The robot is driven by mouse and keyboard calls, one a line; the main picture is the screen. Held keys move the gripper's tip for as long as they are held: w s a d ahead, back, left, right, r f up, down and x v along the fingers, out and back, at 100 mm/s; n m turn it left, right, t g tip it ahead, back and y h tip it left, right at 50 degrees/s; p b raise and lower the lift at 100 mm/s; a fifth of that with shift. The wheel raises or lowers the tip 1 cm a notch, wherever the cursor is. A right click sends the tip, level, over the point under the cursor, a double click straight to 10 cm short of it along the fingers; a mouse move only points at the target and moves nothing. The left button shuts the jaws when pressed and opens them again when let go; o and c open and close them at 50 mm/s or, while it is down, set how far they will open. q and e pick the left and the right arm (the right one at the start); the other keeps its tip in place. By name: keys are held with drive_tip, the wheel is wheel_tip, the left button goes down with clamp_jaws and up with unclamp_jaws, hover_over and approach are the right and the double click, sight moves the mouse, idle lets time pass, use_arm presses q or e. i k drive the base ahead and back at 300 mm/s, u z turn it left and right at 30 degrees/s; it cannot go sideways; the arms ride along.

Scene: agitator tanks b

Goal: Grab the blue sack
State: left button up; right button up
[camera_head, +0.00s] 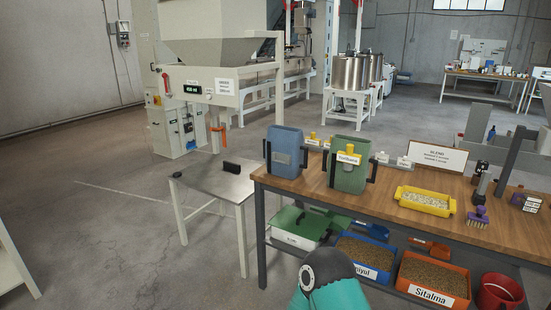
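A blue sack-like container (285,150) with black handles on its sides stands upright at the left end of the wooden workbench (390,208). It has a blank-looking label plate on its front. A similar green container (349,166) with a yellow part and a label stands just to its right, with a small gap between them. Neither of my grippers is in view. A teal arm link of mine with a dark round cap shows at the bottom middle, below the bench front and apart from the blue sack.
A low metal table (214,182) with a small black object stands left of the bench. A yellow tray (424,201) and a brush (478,217) lie further right. Bins of brown material (432,278) fill the lower shelf. The floor at left is largely clear.

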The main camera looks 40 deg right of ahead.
sight(285, 154)
drive_tip(key=z, duration=0.15)
drive_tip(key=i, duration=1.15)
drive_tip(key=z, duration=0.7)
drive_tip(key=i, duration=1.25)
drive_tip(key=z, duration=0.35)
